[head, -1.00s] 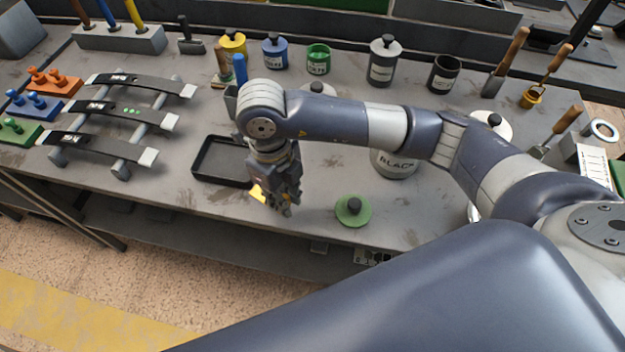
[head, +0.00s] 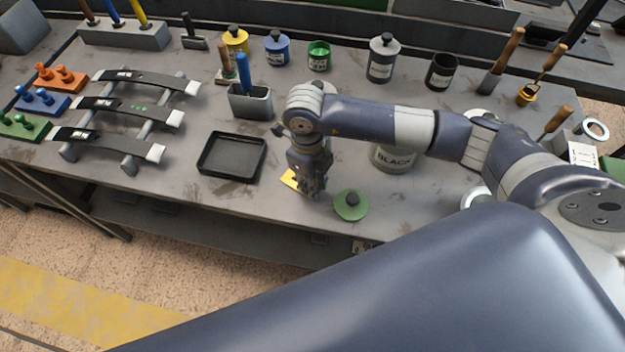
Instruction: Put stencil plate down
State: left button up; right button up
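The stencil plate (head: 290,179) shows as a small yellow piece at the left side of my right gripper (head: 316,190). The gripper points down and appears shut on the plate; most of the plate is hidden behind the fingers. They are low over the front part of the grey workbench (head: 240,205), between a black tray (head: 204,165) and a green round lid (head: 351,206). I cannot tell whether the plate touches the bench. My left gripper is not in view.
A large can labelled BLACK (head: 396,160) stands behind the arm. A rack (head: 128,167) with dark leaf springs is at the left. A grey holder (head: 250,104) with a blue-handled tool stands behind the tray. Paint cans line the back. Bare bench lies left of the plate.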

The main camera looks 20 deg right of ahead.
jog(key=shift+f, duration=0.2)
jog(key=o, duration=0.9)
jog(key=shift+r, duration=0.1)
jog(key=shift+r, duration=0.4)
notch_tip(320, 180, up, 12)
jog(key=b, duration=0.3)
jog(key=shift+w+a+f, duration=0.25)
jog(key=shift+w, duration=0.1)
jog(key=shift+f, duration=0.1)
